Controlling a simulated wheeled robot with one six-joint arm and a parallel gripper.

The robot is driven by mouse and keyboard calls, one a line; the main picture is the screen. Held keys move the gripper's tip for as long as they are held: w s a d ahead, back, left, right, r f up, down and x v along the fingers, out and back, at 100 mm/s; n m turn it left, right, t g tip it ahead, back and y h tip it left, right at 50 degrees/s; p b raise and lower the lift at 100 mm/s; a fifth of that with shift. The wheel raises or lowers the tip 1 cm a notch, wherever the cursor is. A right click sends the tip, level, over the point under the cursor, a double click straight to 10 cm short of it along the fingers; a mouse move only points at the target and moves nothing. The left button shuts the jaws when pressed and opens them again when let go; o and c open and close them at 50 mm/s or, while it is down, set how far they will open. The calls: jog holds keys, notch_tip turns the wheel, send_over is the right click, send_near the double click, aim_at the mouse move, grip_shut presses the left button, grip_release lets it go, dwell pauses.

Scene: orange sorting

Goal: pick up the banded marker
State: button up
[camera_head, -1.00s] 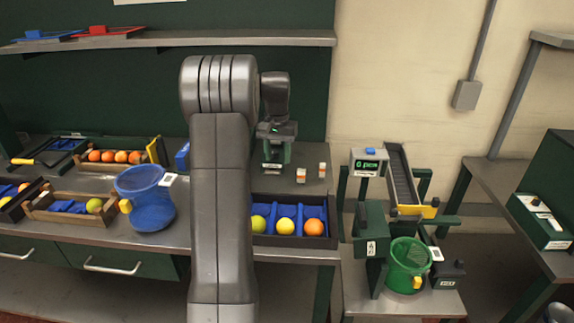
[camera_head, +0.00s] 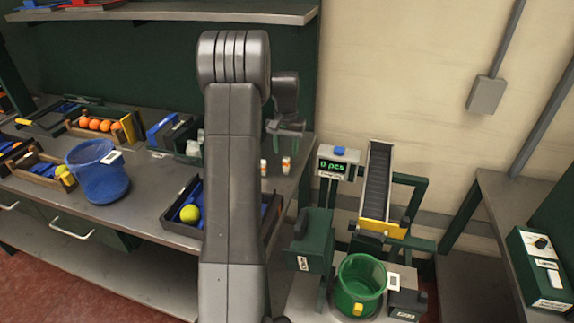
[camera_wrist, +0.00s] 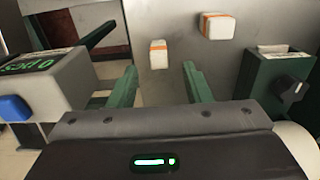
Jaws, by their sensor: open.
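Two small white pieces with orange bands stand close together on the grey bench: a left one (camera_head: 263,168) and a right one (camera_head: 286,166). I cannot tell which one is the banded marker. In the wrist view one piece (camera_wrist: 158,55) shows just beyond the gap between my fingers, and the other (camera_wrist: 217,27) is farther up and to the right. My gripper (camera_wrist: 160,80) is open and empty, with green fingers apart. In the head view my gripper (camera_head: 288,131) hangs above and behind the pieces, touching neither.
A counter box reading 0 pcs (camera_head: 338,158) and a dark sloping chute (camera_head: 377,180) stand right of the bench. A green bucket (camera_head: 345,300) is below them. A blue bucket (camera_head: 98,180) and fruit trays lie left. My arm hides part of the bench.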

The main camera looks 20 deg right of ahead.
aim_at(286, 158)
notch_tip(286, 158, down, 2)
jog(key=shift+s+a, duration=0.1)
jog(key=shift+a, duration=0.05)
jog(key=shift+f+p, duration=0.85)
jog(key=shift+f, duration=1.35)
grip_shut()
